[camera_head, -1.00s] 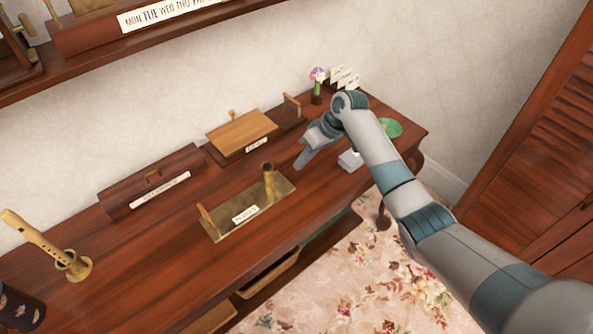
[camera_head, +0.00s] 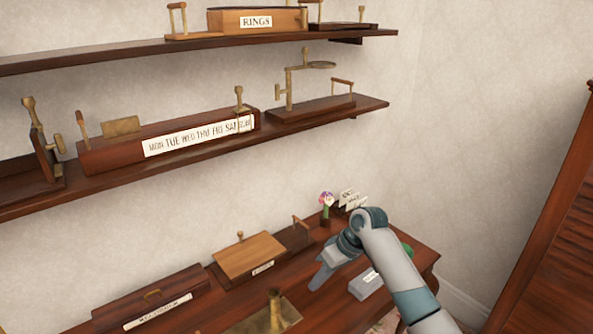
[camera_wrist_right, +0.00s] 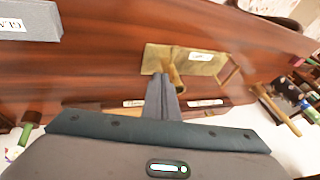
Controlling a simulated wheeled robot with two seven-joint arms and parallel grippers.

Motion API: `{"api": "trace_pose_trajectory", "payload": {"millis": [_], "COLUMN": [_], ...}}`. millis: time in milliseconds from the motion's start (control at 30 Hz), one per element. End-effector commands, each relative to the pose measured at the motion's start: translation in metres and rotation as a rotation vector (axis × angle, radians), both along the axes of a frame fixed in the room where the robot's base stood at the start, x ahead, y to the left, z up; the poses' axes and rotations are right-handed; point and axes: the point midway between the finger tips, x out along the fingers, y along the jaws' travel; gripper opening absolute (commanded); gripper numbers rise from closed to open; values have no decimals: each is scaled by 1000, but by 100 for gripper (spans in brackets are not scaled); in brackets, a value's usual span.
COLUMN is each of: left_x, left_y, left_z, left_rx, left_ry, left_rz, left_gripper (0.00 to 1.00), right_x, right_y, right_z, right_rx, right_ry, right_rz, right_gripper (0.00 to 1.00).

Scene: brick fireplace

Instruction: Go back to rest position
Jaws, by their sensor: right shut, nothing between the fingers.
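My right gripper (camera_head: 322,277) is shut and empty. In the head view it hangs over the right part of the wooden table (camera_head: 225,298), left of a small grey box (camera_head: 366,286). In the right wrist view its closed fingers (camera_wrist_right: 162,98) point toward the brass plate (camera_wrist_right: 206,62) with an upright brass post (camera_wrist_right: 174,78); they overlap in the picture, and I cannot tell the gap. My left gripper is not in view.
A flower in a small holder (camera_head: 326,207) and white cards (camera_head: 351,200) stand at the table's back right. A wooden box (camera_head: 250,254) sits behind the brass post. Two loaded wall shelves (camera_head: 190,172) hang above. A louvred wooden panel (camera_head: 550,240) stands at the right.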

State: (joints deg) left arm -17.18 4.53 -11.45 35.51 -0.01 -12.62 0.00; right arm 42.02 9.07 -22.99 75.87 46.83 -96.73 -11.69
Motion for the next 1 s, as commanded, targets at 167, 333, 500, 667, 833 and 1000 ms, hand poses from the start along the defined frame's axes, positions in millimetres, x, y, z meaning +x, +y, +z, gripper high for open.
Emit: {"api": "trace_pose_trajectory", "payload": {"millis": [167,333,500,667,833,1000], "left_x": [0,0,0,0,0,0], "left_y": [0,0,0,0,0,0], "left_z": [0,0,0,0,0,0], "left_rx": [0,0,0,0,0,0], "left_ry": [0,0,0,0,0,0], "left_rz": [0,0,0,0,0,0], "left_gripper": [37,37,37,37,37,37], "right_x": [-16,-50,-99,-150,-207,-265], "right_y": [0,-2,-9,-19,-35,-56], "right_z": [-19,-54,-93,-123,-143,-154], "right_rx": [-6,-23,-46,-74,-107,-148], "right_ry": [2,-1,-12,-22,-35,-48], "right_rz": [-10,-38,-89,-148,-219,-298], "right_gripper": [0,0,0,0,0,0]}}
